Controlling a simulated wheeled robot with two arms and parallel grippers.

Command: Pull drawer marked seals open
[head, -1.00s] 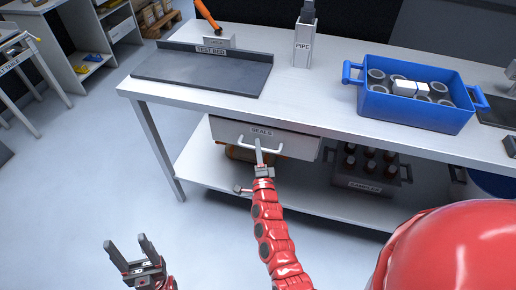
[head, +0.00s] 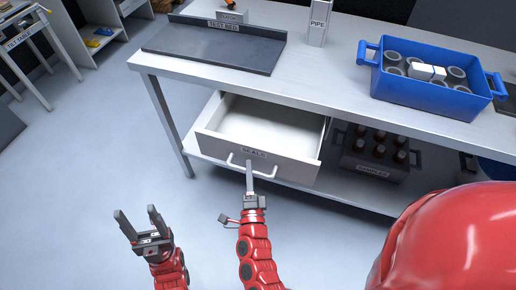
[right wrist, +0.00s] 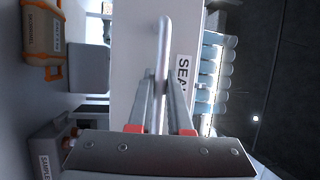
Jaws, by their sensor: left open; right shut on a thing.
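The drawer marked SEALS (head: 221,146) hangs under the workbench and stands well open in the head view. Its white inside (head: 268,124) looks empty where it shows. My right gripper (head: 250,172) is shut on the drawer's bar handle (head: 235,162). In the right wrist view the fingers (right wrist: 161,98) close around the handle (right wrist: 164,38), beside the SEALS label (right wrist: 183,75). My left gripper (head: 140,226) is open and empty, above the floor at the lower left, apart from the drawer.
On the workbench (head: 320,75) stand a dark test bed tray (head: 215,45), a PIPE holder (head: 318,24) and a blue crate (head: 425,95) of grey parts. A dark crate of bottles (head: 362,166) sits on the lower shelf. The floor at left is clear.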

